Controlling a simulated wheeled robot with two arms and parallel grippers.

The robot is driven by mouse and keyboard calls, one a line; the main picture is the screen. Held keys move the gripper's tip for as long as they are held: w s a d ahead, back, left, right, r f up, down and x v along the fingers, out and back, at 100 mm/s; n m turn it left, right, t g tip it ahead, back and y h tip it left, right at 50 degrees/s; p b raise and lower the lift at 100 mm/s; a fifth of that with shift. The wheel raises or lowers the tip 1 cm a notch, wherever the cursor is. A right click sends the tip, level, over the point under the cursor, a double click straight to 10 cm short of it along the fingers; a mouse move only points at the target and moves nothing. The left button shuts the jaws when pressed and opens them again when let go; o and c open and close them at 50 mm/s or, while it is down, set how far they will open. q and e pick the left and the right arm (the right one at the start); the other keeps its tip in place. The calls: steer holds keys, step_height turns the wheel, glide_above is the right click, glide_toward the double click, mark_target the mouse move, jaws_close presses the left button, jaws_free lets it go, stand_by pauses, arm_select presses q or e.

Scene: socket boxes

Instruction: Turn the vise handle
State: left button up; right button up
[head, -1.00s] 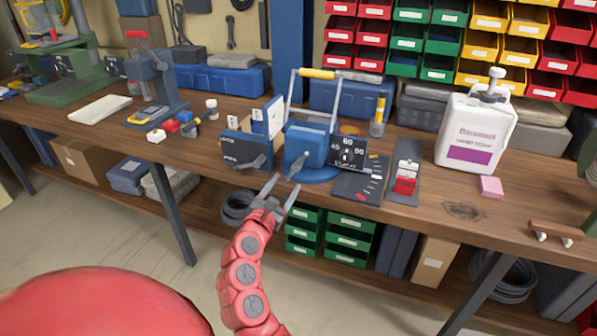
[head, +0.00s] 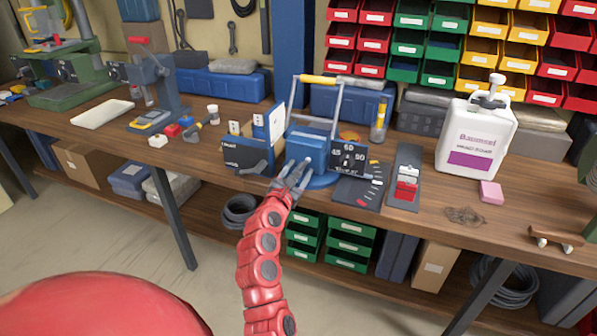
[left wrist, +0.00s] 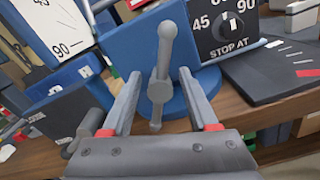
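The blue vise (head: 307,148) stands on a round blue base at the front of the workbench. Its grey handle (left wrist: 160,75) is a bar with a ball at its upper end, running through a hub, and it stands nearly upright in the left wrist view. My left gripper (head: 296,168) is in front of the vise. In the left wrist view the left gripper (left wrist: 157,98) is open, with one finger on each side of the handle's lower part. I cannot tell whether either finger touches it. My right gripper is not in view.
A dial panel (head: 347,160) marked "STOP AT" and a dark scale plate (head: 358,189) sit right of the vise. A dark panel with a lever (head: 248,158) stands left of it. A white jug (head: 476,140) and pink block (head: 490,191) are farther right.

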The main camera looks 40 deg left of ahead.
arm_select(q)
jaws_close()
steer(key=shift+m, duration=0.3)
